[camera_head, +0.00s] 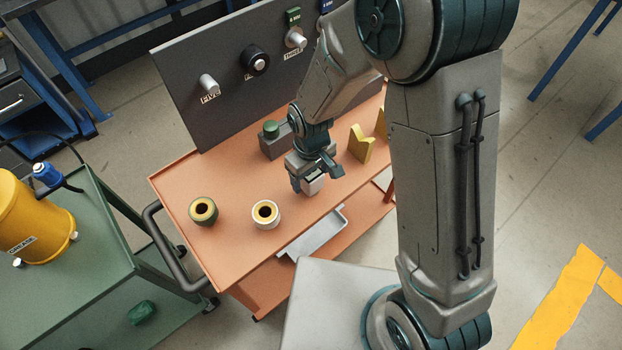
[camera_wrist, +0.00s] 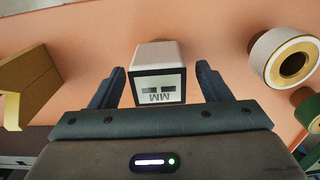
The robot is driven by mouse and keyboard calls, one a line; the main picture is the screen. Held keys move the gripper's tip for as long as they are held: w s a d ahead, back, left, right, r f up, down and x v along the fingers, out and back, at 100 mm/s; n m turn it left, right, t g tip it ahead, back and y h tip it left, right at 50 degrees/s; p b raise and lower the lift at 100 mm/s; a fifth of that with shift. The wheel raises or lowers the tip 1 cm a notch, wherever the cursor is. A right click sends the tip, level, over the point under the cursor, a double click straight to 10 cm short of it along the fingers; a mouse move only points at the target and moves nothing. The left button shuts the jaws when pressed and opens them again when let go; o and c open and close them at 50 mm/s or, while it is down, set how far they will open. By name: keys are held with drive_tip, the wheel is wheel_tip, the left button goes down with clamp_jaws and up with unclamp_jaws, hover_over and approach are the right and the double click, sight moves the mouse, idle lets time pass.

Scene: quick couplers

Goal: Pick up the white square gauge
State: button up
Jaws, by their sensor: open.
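The white square gauge (camera_wrist: 158,57) stands on the orange bench top, its dark-framed face marked "MM" turned toward my wrist camera. My gripper (camera_wrist: 160,85) is open, with one dark finger on each side of the gauge and a visible gap to each. In the head view my gripper (camera_head: 309,183) is low over the bench, and the gauge (camera_head: 314,184) shows partly at its fingers. Part of the gauge is hidden there by the gripper.
A white ring coupler (camera_head: 265,214) and a dark green one (camera_head: 203,211) stand left of my gripper. A yellow V-block (camera_head: 360,143) is to the right. A grey block with a green knob (camera_head: 273,143) is behind. A dark panel (camera_head: 225,70) with fittings rises at the back.

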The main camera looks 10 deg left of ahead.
drive_tip(key=shift+f, duration=0.95)
drive_tip(key=c, duration=1.3)
drive_tip(key=shift+w+r, duration=0.1)
